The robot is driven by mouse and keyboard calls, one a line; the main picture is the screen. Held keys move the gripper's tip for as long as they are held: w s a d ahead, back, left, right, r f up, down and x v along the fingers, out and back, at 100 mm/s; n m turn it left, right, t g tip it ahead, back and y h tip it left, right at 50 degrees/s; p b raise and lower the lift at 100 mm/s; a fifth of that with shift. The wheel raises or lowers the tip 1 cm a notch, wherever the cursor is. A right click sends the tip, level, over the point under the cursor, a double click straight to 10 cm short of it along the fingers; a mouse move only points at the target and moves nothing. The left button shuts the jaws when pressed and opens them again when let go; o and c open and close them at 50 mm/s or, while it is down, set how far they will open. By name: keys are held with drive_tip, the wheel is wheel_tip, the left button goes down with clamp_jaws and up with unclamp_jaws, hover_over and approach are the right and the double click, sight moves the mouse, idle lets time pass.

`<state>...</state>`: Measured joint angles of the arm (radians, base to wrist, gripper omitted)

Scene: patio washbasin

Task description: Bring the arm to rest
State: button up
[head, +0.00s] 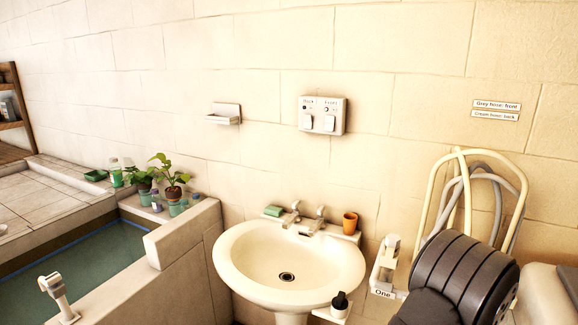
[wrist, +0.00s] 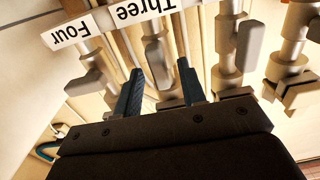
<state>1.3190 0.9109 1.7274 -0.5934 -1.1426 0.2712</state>
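In the wrist view my gripper (wrist: 160,67) has two dark blue fingers standing apart, with a clear gap between them. Nothing is visibly clamped. A grey lever (wrist: 158,60) appears in line with the gap, beyond or between the fingertips; I cannot tell which. In the head view the gripper is hidden, and only a dark ribbed arm part of mine (head: 465,275) shows at the lower right.
Pale fittings (wrist: 228,60) with levers crowd the wrist view near upside-down labels Four (wrist: 70,32) and Three (wrist: 138,10). The head view shows a washbasin (head: 236,262), orange cup (head: 350,222), label One (head: 383,293) and looped hoses (head: 515,185) beside my arm.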

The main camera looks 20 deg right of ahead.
drive_tip(key=v, duration=1.3)
idle(1.1)
